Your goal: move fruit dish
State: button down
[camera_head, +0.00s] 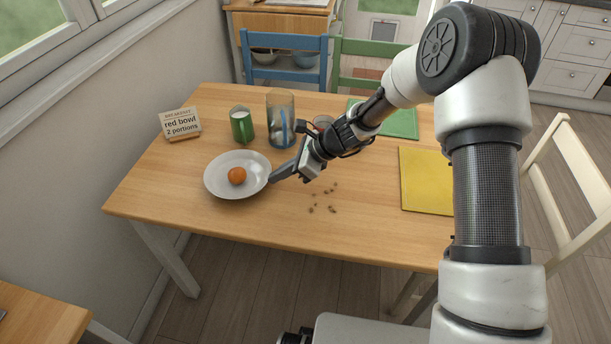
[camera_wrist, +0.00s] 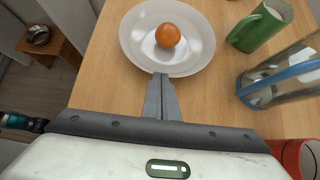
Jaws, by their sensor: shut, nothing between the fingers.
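The fruit dish (camera_head: 214,178) is a white round plate on the left part of the wooden table, with one orange fruit (camera_head: 237,175) on it. In the wrist view the dish (camera_wrist: 198,58) lies just beyond my fingertips, and the fruit (camera_wrist: 168,35) sits near its middle. My gripper (camera_head: 272,179) is shut and empty, pointing at the dish's right rim. In the wrist view the closed fingertips (camera_wrist: 160,77) reach close to the near rim; I cannot tell whether they touch it.
A green mug (camera_head: 242,126) and a glass pitcher (camera_head: 281,120) stand behind my gripper. Small brown crumbs (camera_head: 322,199) lie right of my gripper. A yellow mat (camera_head: 426,181) lies at the right.

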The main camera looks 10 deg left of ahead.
jog(key=shift+a, duration=0.6)
jog(key=d, duration=0.2)
jog(key=d+r, duration=0.1)
jog(key=d, duration=0.2)
jog(key=shift+p, duration=0.4)
jog(key=s+d+r+n+t+h, duration=0.1)
jog(key=s+d+r+n+h, duration=0.2)
jog(key=d+r, duration=0.4)
jog(key=s+d+r+n+p, duration=0.1)
jog(key=s+d+r+n, duration=0.35)
jog(key=r, duration=0.35)
jog(key=s+d+r+n+t+h, duration=0.1)
jog(key=s+d+r+n+h, duration=0.15)
jog(key=d+r, duration=0.45)
jog(key=s+d+r+n+t+h, duration=0.2)
jog(key=s+d+r+n, duration=0.2)
jog(key=s+d, duration=0.25)
jog(key=s+d+r+n+t+h, duration=0.25)
jog(key=s+d+n, duration=0.2)
jog(key=s, duration=0.35)
notch_tip(320, 180, up, 14)
jog(key=y+p, duration=0.1)
jog(key=p, duration=1.3)
jog(key=shift+d+r+g, duration=0.2)
jog(key=shift+d+g, duration=0.2)
jog(key=shift+g, duration=0.05)
